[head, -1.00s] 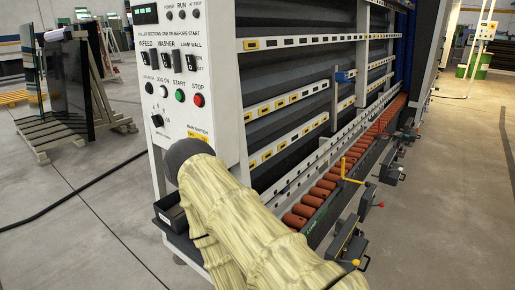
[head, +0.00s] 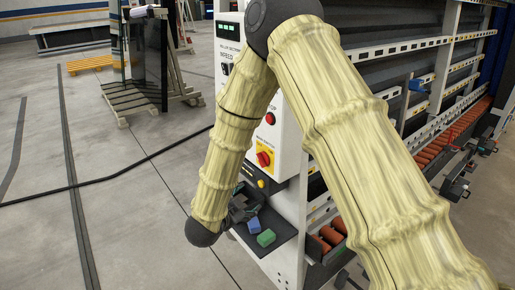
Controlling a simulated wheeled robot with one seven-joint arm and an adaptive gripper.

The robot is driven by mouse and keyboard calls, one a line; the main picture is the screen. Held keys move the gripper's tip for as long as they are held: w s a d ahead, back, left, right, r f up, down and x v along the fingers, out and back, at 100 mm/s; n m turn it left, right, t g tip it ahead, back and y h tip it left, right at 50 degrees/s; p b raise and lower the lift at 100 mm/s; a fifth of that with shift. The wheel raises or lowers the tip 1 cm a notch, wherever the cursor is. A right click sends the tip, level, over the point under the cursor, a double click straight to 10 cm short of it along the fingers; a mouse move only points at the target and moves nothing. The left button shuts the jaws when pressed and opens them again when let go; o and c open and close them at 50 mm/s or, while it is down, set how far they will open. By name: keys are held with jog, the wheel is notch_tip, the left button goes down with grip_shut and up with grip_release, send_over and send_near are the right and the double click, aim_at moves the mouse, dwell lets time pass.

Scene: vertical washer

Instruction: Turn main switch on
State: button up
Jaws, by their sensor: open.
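The main switch (head: 264,158) is a red rotary knob on a yellow plate, low on the white control panel (head: 289,140). The knob looks slanted, but its exact setting is too small to read. My arm arches over the panel and hides much of its upper part. My gripper (head: 243,203) is dark and partly hidden at the arm's lower end. It is open, below and left of the switch, close to the black shelf under the panel, and apart from the switch. I see nothing held in it.
A blue block (head: 253,224) and a green block (head: 266,238) lie on the black shelf (head: 276,246). A red button (head: 270,118) sits above the switch. Washer rails and orange rollers (head: 428,155) are at right. The floor at left is mostly clear, with a black cable.

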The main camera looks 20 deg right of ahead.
aim_at(260, 161)
notch_tip(260, 161, up, 12)
jog(key=a+m+g+h+p, duration=0.1)
jog(key=a+m+h+p, duration=0.1)
jog(key=m+h, duration=0.15)
jog(key=shift+m+y, duration=0.35)
jog(key=p+x, duration=0.4)
jog(key=x, duration=0.7)
jog(key=shift+w, duration=0.15)
jog(key=shift+c, duration=0.4)
jog(key=c, duration=0.9)
